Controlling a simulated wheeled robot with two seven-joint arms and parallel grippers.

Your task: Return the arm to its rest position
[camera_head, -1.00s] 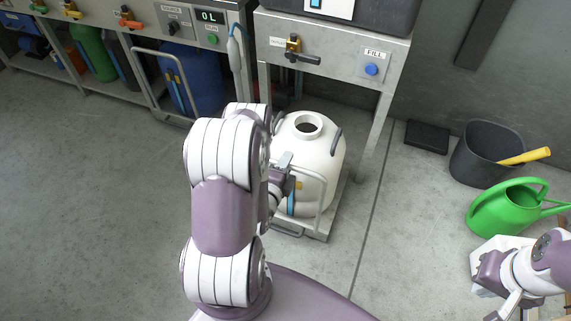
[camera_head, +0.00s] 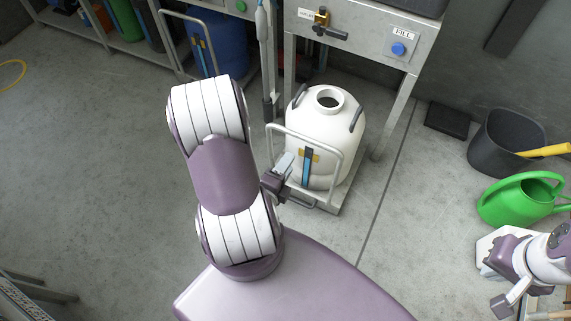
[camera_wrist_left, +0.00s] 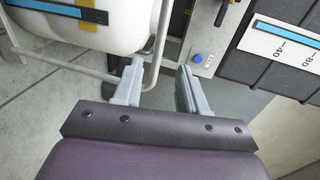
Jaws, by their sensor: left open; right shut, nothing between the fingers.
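My left arm rises from my body in the middle of the head view. Its gripper (camera_head: 284,168) is partly hidden there, in front of the handle of a low cart (camera_head: 338,206). In the left wrist view the left gripper (camera_wrist_left: 160,78) has its two fingers apart with nothing held between them. A white tank (camera_head: 345,130) with a dark round opening stands upright on the cart; it also shows in the left wrist view (camera_wrist_left: 85,28). My right gripper (camera_head: 512,300) is at the lower right, shut and empty, its tips hard to make out.
A metal stand (camera_head: 372,45) with a blue FILL button (camera_head: 398,49) rises behind the tank. A green watering can (camera_head: 520,203) and a dark bin (camera_head: 497,145) stand at the right. A blue barrel (camera_head: 213,45) is at the back.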

